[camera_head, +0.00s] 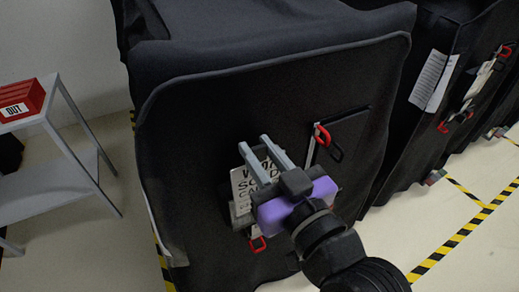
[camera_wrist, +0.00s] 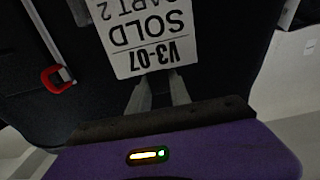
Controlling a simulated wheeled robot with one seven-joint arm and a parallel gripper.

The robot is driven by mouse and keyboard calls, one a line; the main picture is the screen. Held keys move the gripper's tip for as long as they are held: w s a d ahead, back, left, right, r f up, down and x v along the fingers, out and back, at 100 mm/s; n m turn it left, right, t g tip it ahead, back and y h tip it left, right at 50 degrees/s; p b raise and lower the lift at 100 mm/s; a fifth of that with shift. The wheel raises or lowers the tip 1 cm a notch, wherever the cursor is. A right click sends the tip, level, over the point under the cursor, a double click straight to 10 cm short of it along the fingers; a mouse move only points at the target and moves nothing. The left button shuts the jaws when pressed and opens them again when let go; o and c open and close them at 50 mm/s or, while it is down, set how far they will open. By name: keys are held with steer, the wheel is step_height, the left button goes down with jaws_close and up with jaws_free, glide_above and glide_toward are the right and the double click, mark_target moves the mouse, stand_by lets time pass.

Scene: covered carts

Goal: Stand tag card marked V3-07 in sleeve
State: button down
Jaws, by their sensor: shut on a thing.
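My gripper (camera_head: 253,141) is shut on the white tag card (camera_head: 243,188). The card's black print, V3-07 with SOLD above it, shows upside down in the wrist view (camera_wrist: 150,40). There the two fingers reach the card's V3-07 end, and its far end runs out of the picture. The card is in front of the black cloth cover (camera_head: 210,120) of the near cart. A dark flat panel (camera_head: 350,122), possibly the sleeve, lies on the cover to the right of my gripper. I cannot tell whether the card touches the cover.
A red loop (camera_head: 322,135) hangs by the panel, and another (camera_head: 257,245) shows below my gripper. A second covered cart (camera_head: 405,140) with a white sheet (camera_head: 433,80) stands at right. A grey shelf stand (camera_head: 75,160) with a red box (camera_head: 22,100) is at left.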

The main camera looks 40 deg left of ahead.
steer(key=shift+f+b, duration=0.7)
steer(key=shift+f, duration=0.15)
steer(key=c, duration=1.1)
jaws_free()
steer(key=b+v, duration=0.1)
steer(key=v, duration=0.6)
steer(key=shift+s+d+b, duration=0.15)
steer(key=shift+d+b, duration=0.15)
steer(key=shift+d, duration=0.05)
